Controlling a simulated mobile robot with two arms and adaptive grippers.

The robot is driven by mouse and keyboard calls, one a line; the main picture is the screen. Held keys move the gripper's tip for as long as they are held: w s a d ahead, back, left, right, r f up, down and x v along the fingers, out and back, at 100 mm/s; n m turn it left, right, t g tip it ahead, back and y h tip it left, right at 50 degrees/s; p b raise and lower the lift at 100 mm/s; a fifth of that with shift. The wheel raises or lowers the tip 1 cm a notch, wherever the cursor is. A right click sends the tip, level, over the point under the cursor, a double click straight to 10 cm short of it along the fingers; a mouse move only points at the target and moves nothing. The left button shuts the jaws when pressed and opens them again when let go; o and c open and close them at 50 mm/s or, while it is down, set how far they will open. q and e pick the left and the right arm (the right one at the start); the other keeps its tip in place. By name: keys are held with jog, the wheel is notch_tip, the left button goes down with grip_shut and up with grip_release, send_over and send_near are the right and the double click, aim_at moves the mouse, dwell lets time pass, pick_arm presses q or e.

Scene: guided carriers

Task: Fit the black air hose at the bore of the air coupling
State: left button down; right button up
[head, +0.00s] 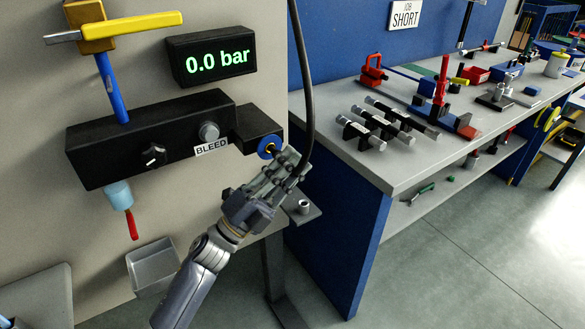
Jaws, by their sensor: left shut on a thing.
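The air coupling is a black block (248,127) on the right end of the black panel unit. A blue ring (264,144) surrounds its bore, with a brass-coloured part showing at the centre. The black air hose (304,75) hangs from the top of the view and curves down to my left gripper (283,164). My left gripper is shut on the hose, close in front and to the lower right of the blue ring. The fingers hide the hose end, so I cannot tell whether it touches the bore. My right gripper is not in view.
A display (211,54) reads 0.0 bar. A BLEED button (209,131) and a yellow-handled valve (115,27) are on the panel. A small grey shelf (302,215) holding a metal fitting sits just below my gripper. The workbench (408,166) on the right carries several tools.

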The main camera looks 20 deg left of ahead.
pick_arm(q)
jog(key=shift+w+a, duration=0.45)
jog(key=shift+a, duration=0.15)
jog(key=c, duration=1.4)
grip_release()
jog(key=shift+c, duration=0.2)
jog(key=shift+f, duration=0.1)
jog(key=v, duration=1.2)
